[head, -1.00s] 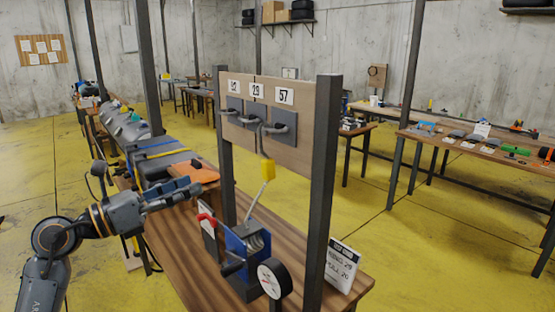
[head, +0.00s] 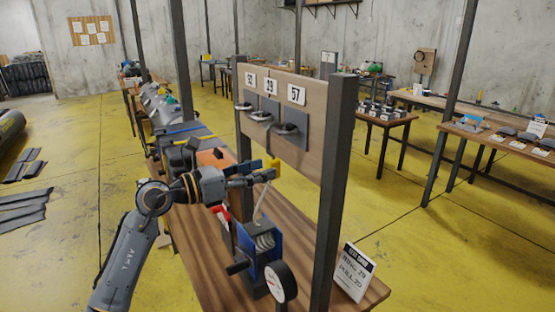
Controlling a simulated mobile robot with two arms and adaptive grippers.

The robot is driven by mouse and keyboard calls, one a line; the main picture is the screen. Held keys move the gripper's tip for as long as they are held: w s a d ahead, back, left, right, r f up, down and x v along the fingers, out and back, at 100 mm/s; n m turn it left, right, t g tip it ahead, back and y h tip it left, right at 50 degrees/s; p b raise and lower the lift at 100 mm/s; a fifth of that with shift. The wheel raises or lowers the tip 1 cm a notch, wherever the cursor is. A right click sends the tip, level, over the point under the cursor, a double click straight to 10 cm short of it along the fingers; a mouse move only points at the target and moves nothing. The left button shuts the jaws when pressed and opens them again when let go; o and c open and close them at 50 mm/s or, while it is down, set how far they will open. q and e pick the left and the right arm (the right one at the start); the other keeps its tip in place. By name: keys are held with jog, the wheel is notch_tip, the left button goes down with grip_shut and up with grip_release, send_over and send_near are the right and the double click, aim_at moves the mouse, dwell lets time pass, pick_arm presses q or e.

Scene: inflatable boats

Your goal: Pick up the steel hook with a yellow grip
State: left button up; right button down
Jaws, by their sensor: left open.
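The yellow grip (head: 272,168) of the steel hook shows in the head view, just below the numbered board. The grey steel part of the hook rises from it toward the middle ring (head: 260,115); I cannot tell whether it is hooked through that ring. A pale line runs down from the grip to the blue winch (head: 258,248). My left gripper (head: 259,176) is open, with its fingertips at the left side of the yellow grip, partly hiding it. I cannot tell whether they touch. My right gripper is not in view.
The board (head: 317,165) with several rings and number plates hangs between two dark posts (head: 332,200). The winch, a round gauge (head: 280,281) and a sign (head: 354,272) stand on the wooden bench (head: 205,262). An orange item (head: 212,157) lies behind my arm.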

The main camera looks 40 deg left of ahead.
pick_arm(q)
jog(key=p+x, duration=0.2)
jog(key=x, duration=0.1)
jog(key=p+x, duration=0.1)
jog(key=x, duration=0.1)
jog(key=shift+w+a, duration=0.25)
jog(key=shift+a, duration=0.05)
jog(key=shift+w+f, duration=0.1)
jog(key=shift+w, duration=0.05)
grip_shut()
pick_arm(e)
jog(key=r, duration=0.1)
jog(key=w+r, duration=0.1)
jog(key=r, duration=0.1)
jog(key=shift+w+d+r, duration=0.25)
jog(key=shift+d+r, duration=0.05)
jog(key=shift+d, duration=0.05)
